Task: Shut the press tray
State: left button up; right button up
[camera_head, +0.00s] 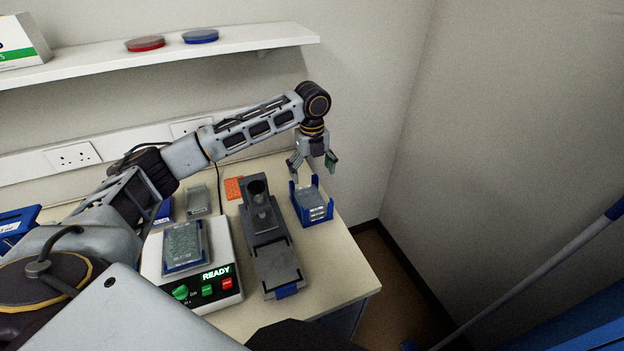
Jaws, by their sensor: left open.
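The grey press (261,212) stands in the middle of the bench, with a dark round part on its upright column. Its flat grey tray (278,266) sticks out at the front, towards me, with a blue tab (287,290) at its near end. The tray top looks empty. My left arm reaches across behind the press. My left gripper (313,170) points down with its fingers apart, above the far side of the blue rack (318,218), to the right of and behind the press. It is not touching the tray. My right gripper is not in view.
A white device (213,294) reading READY, with a plate on top and coloured buttons, stands left of the press. The blue rack holds stacked clear plates. An orange piece (233,188) lies behind. Bare bench lies right of the tray. A wall shelf (170,55) runs above.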

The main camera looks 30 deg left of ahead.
aim_at(280, 275)
jog(key=k+l, duration=0.45)
jog(key=k, duration=0.15)
jog(key=k+l, duration=0.4)
jog(key=k, duration=0.2)
jog(key=k+l, duration=0.45)
jog(key=k, duration=0.15)
